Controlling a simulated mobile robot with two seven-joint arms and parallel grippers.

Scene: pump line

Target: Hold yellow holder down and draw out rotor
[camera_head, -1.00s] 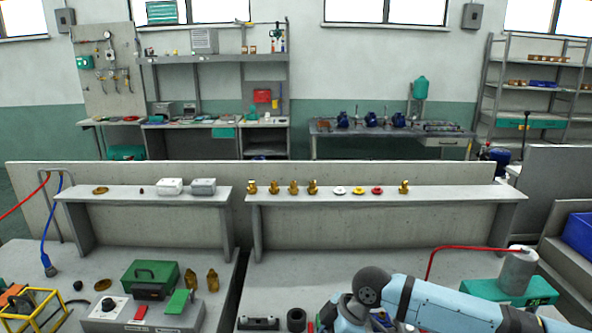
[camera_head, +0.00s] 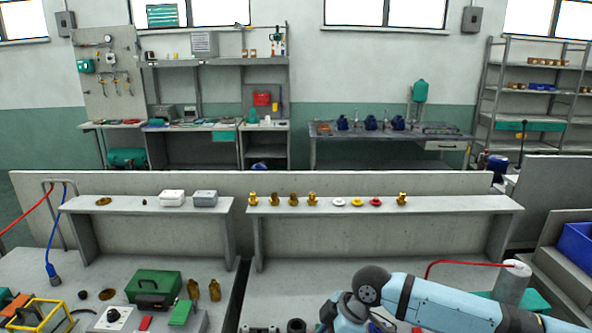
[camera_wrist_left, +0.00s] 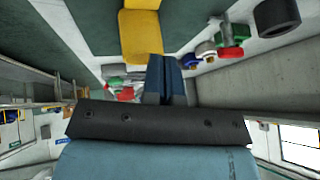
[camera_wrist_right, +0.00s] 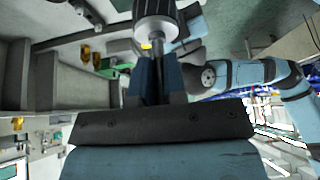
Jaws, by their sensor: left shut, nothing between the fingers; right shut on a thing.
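In the left wrist view, my left gripper (camera_wrist_left: 166,78) is shut with nothing between its fingers. A yellow block-like part (camera_wrist_left: 141,35), likely the yellow holder, lies beyond the fingertips; whether they touch cannot be told. The cylinder sticks out past the fingertips. In the head view, both grippers and the part held are out of sight; a blue arm of mine covers the lower right.
A long bench shelf (camera_head: 450,204) carries brass fittings and coloured rings. A green case (camera_head: 153,284), brass bottles and a yellow frame (camera_head: 40,314) stand at lower left. A grey cylinder (camera_head: 513,283) with a red hose stands at right. The bench below the shelf is partly clear.

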